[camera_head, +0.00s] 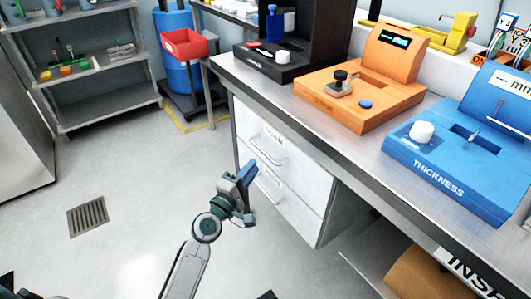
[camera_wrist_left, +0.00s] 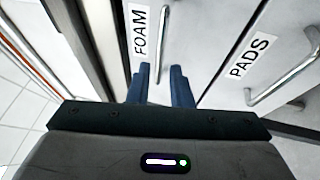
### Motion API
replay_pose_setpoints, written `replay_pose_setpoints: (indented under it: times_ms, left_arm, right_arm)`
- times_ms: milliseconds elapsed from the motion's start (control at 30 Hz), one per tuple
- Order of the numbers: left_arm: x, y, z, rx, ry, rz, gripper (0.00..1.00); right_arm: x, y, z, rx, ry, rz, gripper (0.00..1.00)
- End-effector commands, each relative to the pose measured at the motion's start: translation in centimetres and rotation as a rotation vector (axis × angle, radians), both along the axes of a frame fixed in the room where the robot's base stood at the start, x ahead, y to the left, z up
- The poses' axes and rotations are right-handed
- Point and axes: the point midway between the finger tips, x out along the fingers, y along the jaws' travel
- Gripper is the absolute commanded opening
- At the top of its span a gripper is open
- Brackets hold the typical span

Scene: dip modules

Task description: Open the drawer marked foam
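The foam drawer (camera_head: 258,118) is the upper one of two white drawers under the bench and looks shut. Its FOAM label (camera_wrist_left: 138,32) and metal bar handle (camera_wrist_left: 162,42) show in the left wrist view; the handle also shows in the head view (camera_head: 268,152). My left gripper (camera_head: 248,172) is in front of the drawers. In the left wrist view its blue fingers (camera_wrist_left: 162,80) are apart, with one end of the foam handle appearing between the tips. I cannot tell whether they touch it. My right gripper is not in view.
The lower drawer has a PADS label (camera_wrist_left: 250,57) and its own handle (camera_wrist_left: 288,78), close to my left gripper. The bench (camera_head: 310,108) above carries an orange gauge (camera_head: 375,85) and a blue thickness gauge (camera_head: 450,165). The floor (camera_head: 130,170) left of the drawers is clear.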

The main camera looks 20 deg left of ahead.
Motion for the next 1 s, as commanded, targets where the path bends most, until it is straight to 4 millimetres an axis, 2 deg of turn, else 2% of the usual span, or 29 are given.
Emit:
replay_pose_setpoints:
  times_ms: [33, 200, 400, 767, 800, 900, 1000]
  left_arm:
    - [1.1, -0.3, 0.5, -0.003, -0.002, 0.001, 0.19]
    - [4.2, -1.1, 0.9, -0.001, 0.000, 0.001, 0.19]
    - [6.4, -1.7, 1.1, 0.000, 0.001, 0.000, 0.19]
    - [7.1, -1.9, 1.2, 0.001, 0.002, 0.000, 0.19]
    - [7.1, -1.9, 1.2, 0.001, 0.002, 0.000, 0.17]
    - [7.1, -1.9, 1.2, 0.001, 0.002, 0.000, 0.00]
    - [7.1, -1.9, 1.2, 0.001, 0.002, 0.000, 0.00]
  right_arm:
    - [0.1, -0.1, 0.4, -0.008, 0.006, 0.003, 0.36]
    - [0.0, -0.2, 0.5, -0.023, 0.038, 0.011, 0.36]
    - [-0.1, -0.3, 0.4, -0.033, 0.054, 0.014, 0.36]
    - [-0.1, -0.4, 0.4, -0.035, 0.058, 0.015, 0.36]
    - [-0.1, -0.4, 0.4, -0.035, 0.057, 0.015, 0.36]
    - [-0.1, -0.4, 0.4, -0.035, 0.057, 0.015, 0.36]
    - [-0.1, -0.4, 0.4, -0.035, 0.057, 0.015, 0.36]
